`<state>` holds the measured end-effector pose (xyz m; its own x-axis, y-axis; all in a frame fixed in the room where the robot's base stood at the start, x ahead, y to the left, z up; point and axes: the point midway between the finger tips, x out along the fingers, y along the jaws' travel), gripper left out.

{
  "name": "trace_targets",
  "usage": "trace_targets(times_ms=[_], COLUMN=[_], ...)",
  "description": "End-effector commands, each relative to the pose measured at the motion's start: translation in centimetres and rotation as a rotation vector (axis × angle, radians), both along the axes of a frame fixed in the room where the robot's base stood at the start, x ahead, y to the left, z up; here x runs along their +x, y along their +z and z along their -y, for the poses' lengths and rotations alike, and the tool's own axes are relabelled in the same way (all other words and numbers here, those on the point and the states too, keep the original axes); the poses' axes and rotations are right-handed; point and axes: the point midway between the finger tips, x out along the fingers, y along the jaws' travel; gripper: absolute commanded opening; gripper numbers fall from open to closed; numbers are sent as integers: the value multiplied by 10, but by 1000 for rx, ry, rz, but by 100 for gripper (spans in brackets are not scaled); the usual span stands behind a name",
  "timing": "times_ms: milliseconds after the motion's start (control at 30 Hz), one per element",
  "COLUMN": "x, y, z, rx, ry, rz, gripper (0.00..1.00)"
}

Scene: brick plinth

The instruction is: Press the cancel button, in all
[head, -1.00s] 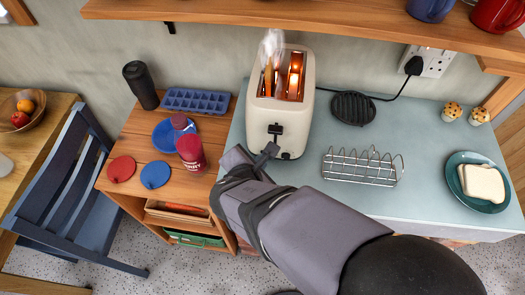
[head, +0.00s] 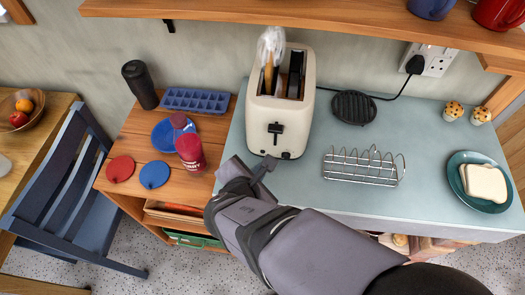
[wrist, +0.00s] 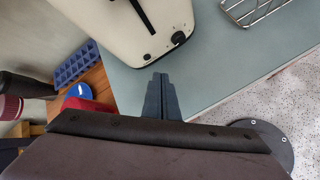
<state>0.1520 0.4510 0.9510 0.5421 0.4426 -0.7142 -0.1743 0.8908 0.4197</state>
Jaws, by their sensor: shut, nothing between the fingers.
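The cream toaster (head: 280,100) stands on the blue-grey counter, its slots now dark, with something brown and a whitish wisp at the left slot. Its black lever (head: 275,130) shows on the front. In the head view the button (head: 286,155) is small. My gripper (head: 268,163) is shut and empty, just in front of the toaster's lower front; its fingers also show in the wrist view (wrist: 160,80), apart from the button.
A wire toast rack (head: 362,166) and a teal plate (head: 478,197) with bread are to the right. A black round grid (head: 353,107) lies beside the toaster. A shelf (head: 300,14) overhangs the back.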

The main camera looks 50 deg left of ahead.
Motion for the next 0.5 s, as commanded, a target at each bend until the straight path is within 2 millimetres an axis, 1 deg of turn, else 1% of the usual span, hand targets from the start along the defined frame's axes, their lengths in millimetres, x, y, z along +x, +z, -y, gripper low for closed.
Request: trace_targets(times_ms=[33,300,500], x=[-4,-20,-24], y=[-1,0,0], z=[3,19,25], rx=[1,0,1], ry=[2,1,-1], rz=[0,1,0], gripper=[0,0,0])
